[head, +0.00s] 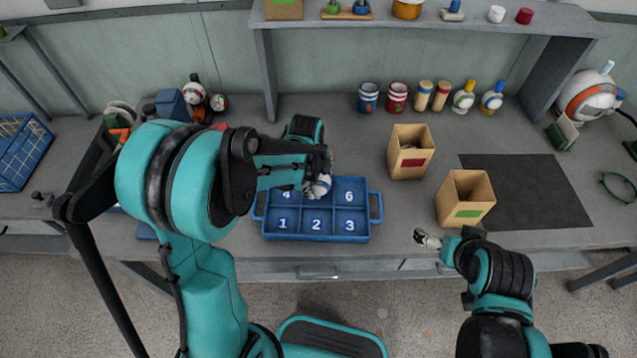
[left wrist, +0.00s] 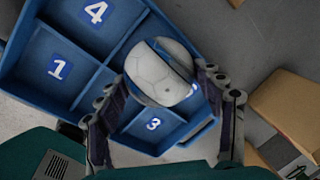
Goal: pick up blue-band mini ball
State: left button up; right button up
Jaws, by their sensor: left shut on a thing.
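A white mini ball with panel seams (left wrist: 158,76) sits between the two fingers of my left gripper (head: 316,180) in the left wrist view. Both fingers are against its sides. In the head view the ball (head: 321,187) is partly hidden by the gripper, over the far middle part of the blue numbered tray (head: 374,208). Numbers 1, 2, 3, 4 and 6 show in the tray. My right gripper (head: 428,240) is near the front edge of the bench, apart from the ball; its jaws are too small to read.
Two open cardboard boxes stand right of the tray, one with a red label (head: 407,148) and one with a green label (head: 464,195). A dark mat (head: 535,185) lies further right. Several cans and bottles line the back under a shelf (head: 420,22).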

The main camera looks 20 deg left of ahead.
pick_arm(q)
jog(key=shift+d+r+p, duration=0.2)
jog(key=shift+r+p, duration=0.15)
jog(key=shift+r, duration=0.8)
jog(key=s+d+r+p, duration=0.2)
jog(key=d+r, duration=0.4)
jog(key=d, duration=0.5)
jog(key=shift+s+p, duration=0.4)
jog(key=shift+p, duration=0.1)
jog(key=shift+a, duration=0.1)
